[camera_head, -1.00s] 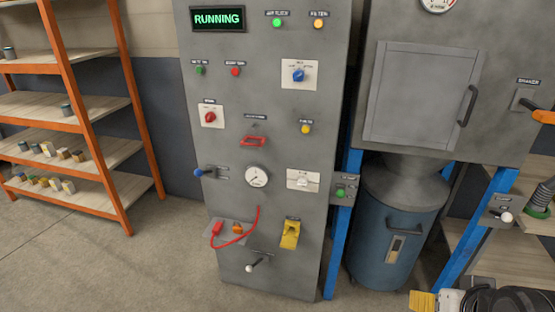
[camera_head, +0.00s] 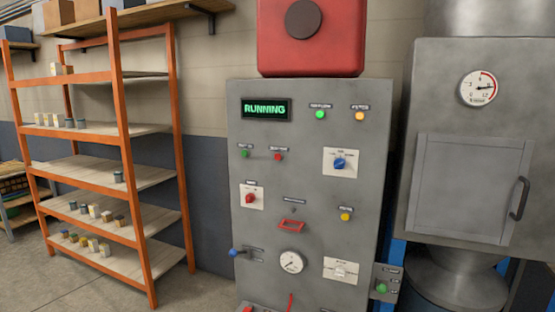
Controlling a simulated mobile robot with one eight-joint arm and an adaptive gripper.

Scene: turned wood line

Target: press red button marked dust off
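A grey control panel (camera_head: 330,215) stands upright near the middle of the view, with a lit green RUNNING display (camera_head: 265,109) at its upper left. A small red button (camera_head: 278,157) sits below the display under a label too small to read surely. A small green button (camera_head: 244,154) is just left of it. A larger red control (camera_head: 250,198) on a white plate is lower left. I cannot tell from the lettering which one is marked dust off. My gripper is out of view.
A red box-shaped unit (camera_head: 311,38) is above the panel. A grey cabinet (camera_head: 470,190) with a gauge and a handled door stands to the right. Orange shelving (camera_head: 125,150) stands to the left. A blue-knobbed lever (camera_head: 234,252) and a red handle (camera_head: 291,226) are on the panel.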

